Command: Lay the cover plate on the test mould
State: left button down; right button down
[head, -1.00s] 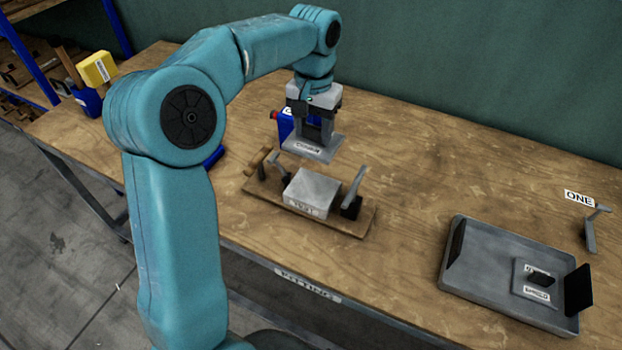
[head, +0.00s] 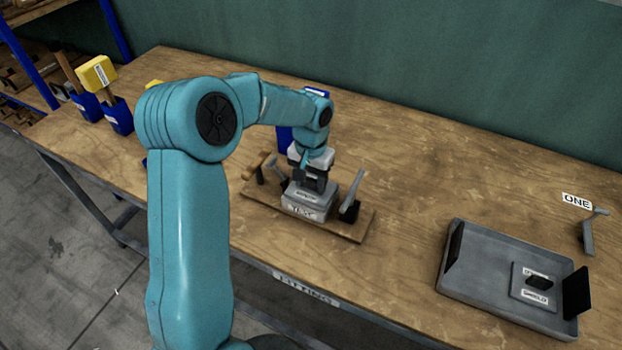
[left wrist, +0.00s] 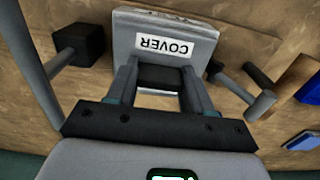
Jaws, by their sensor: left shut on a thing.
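The cover plate (left wrist: 190,22), a grey plate labelled COVER, is held by its dark grip in my left gripper (head: 312,182). In the left wrist view the gripper's fingers (left wrist: 158,82) are shut on that grip. In the head view the plate lies directly over the test mould (head: 306,212), a grey block labelled TEST. The plate looks level and on or very close to the mould's top; I cannot tell whether it touches. My gripper hides part of both. My right gripper is not in view.
The mould sits on a wooden board (head: 345,231) between angled levers on dark blocks (head: 348,211). A grey tray (head: 478,285) with a small labelled plate (head: 526,292) stands at the right. Yellow-headed mallets in blue holders (head: 118,117) stand at the left. The bench between board and tray is clear.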

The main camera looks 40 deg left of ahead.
aim_at(311, 179)
pick_arm(q)
jog(key=shift+f, duration=0.15)
jog(key=shift+c, duration=2.3)
grip_release()
jog(key=shift+r, duration=0.4)
notch_tip(311, 179, up, 12)
jog(key=shift+f, duration=0.15)
